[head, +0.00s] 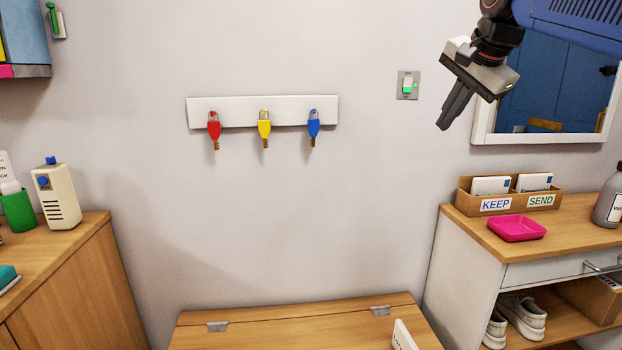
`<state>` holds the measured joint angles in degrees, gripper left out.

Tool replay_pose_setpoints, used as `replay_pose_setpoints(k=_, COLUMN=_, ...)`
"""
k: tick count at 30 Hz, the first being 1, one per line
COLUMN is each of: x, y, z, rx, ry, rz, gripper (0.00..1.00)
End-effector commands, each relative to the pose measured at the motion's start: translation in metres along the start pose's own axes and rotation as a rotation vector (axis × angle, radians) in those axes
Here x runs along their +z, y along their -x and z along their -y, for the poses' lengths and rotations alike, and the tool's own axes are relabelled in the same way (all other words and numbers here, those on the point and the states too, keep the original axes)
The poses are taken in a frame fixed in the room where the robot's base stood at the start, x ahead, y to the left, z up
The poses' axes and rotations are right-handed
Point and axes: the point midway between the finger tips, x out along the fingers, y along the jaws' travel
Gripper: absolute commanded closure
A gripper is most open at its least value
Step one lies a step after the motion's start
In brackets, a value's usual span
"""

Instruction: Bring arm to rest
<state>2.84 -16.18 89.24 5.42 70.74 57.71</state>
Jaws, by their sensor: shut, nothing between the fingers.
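My gripper (457,105) hangs from my arm at the upper right of the head view. Its dark fingers are shut with nothing between them, and they point down and to the left. It is in the air in front of the wall, overlapping the left edge of the mirror (483,125) in the picture. It touches nothing that I can see.
A wall switch (407,85) shows left of my gripper. Below it, the right cabinet (470,229) carries a KEEP/SEND box (509,204) and a pink tray (516,229). A wooden chest (300,322) stands below.

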Motion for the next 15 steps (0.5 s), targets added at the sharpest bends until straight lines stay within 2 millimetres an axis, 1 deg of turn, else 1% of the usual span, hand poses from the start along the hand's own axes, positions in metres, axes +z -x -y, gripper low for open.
replay_pose_setpoints(k=1, x=0.014, y=-0.006, z=-0.024, rx=0.015, ry=0.061, rz=0.005, gripper=1.00)
replay_pose_setpoints(k=5, x=0.045, y=-0.028, z=-0.082, rx=0.050, ry=0.234, rz=0.020, gripper=1.00)
replay_pose_setpoints(k=6, x=0.055, y=-0.035, z=-0.100, rx=0.061, ry=0.288, rz=0.025, gripper=1.00)
replay_pose_setpoints(k=8, x=0.070, y=-0.045, z=-0.129, rx=0.077, ry=0.369, rz=0.034, gripper=1.00)
replay_pose_setpoints(k=9, x=0.080, y=-0.053, z=-0.148, rx=0.086, ry=0.424, rz=0.042, gripper=1.00)
replay_pose_setpoints(k=11, x=0.096, y=-0.064, z=-0.178, rx=0.100, ry=0.505, rz=0.054, gripper=1.00)
replay_pose_setpoints(k=12, x=0.106, y=-0.072, z=-0.198, rx=0.109, ry=0.561, rz=0.063, gripper=1.00)
replay_pose_setpoints(k=14, x=0.122, y=-0.084, z=-0.229, rx=0.123, ry=0.642, rz=0.077, gripper=1.00)
replay_pose_setpoints(k=15, x=0.132, y=-0.092, z=-0.250, rx=0.130, ry=0.698, rz=0.086, gripper=1.00)
